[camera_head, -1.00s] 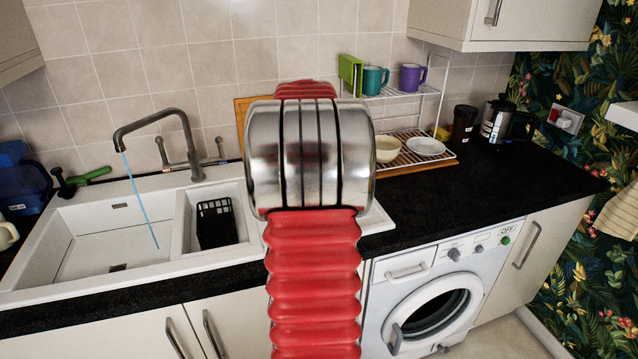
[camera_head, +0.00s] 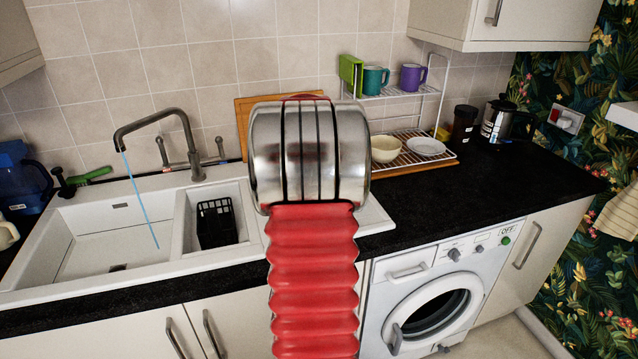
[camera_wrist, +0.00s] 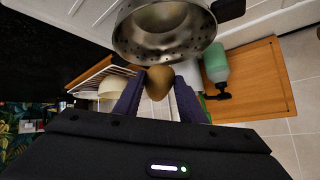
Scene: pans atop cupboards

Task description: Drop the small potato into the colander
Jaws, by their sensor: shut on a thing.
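My gripper (camera_wrist: 158,88) is shut on the small brown potato (camera_wrist: 159,78), which sits between its two dark fingertips in the wrist view. The metal colander (camera_wrist: 138,42), with holes in its wall, is just beyond the fingertips, at the top of that view. The potato overlaps the edge of the colander in the picture; I cannot tell how high it is over it or whether they touch. In the head view my own arm covers the gripper, the potato and the colander.
The white sink (camera_head: 100,235) with its running tap (camera_head: 165,118) is on the left, holding a black basket (camera_head: 215,222). A wire rack (camera_head: 408,150) with mugs and dishes stands right. A wooden board (camera_wrist: 260,80) and green-white bottle (camera_wrist: 215,62) are near the colander. The right worktop (camera_head: 520,175) has free room.

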